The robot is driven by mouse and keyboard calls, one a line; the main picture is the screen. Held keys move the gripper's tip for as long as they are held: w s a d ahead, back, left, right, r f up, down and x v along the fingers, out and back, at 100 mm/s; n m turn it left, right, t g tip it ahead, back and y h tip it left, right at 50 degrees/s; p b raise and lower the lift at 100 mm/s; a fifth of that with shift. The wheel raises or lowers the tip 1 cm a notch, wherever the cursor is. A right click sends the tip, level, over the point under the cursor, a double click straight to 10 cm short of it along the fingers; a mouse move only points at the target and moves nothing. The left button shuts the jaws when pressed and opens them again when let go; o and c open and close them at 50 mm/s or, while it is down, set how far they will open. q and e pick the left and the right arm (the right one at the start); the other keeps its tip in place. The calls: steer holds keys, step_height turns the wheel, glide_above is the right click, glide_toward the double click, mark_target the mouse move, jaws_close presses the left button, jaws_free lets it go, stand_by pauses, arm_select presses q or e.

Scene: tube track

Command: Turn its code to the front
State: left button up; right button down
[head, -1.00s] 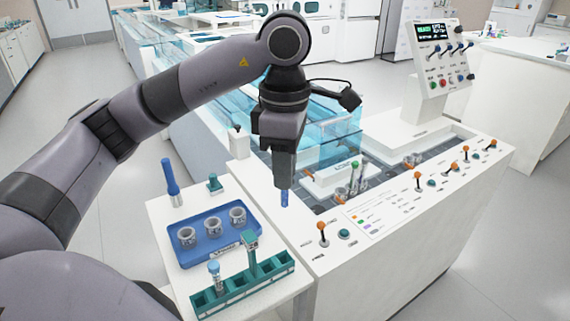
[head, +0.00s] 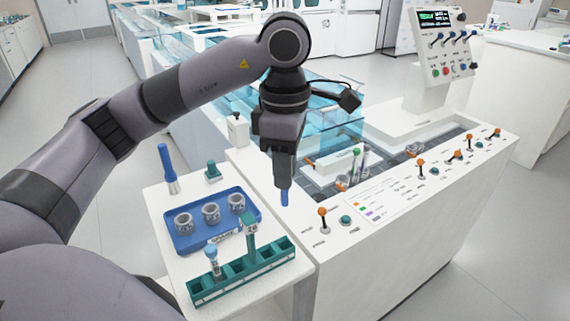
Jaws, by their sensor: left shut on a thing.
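My left gripper (head: 284,186) points down above the near left corner of the white track machine. It is shut on a tube with a blue end (head: 285,198), which sticks out below the fingers. The rest of the tube is hidden by the fingers, and I cannot make out a code on it. The blue tray (head: 183,243) below and to the left carries grey ring-shaped holders (head: 211,213). The green rack (head: 236,278) in front of it holds a blue-capped tube (head: 212,258). My right gripper is not in view.
The machine's front panel has several orange-knobbed levers (head: 323,214) close to the held tube. Tubes with a green cap (head: 356,152) stand in the track behind. A blue handled tool (head: 167,168) stands on the side table. A control panel (head: 442,48) rises at the right.

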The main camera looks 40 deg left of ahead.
mark_target(285, 206)
arm_select(q)
steer(key=shift+f+b, duration=0.65)
steer(key=shift+f, duration=0.3)
steer(key=shift+f+b, duration=0.7)
steer(key=shift+f, duration=0.15)
steer(key=shift+f+b, duration=0.65)
steer(key=shift+f, duration=0.2)
steer(key=shift+f+b, duration=3.05)
steer(key=shift+f, duration=0.8)
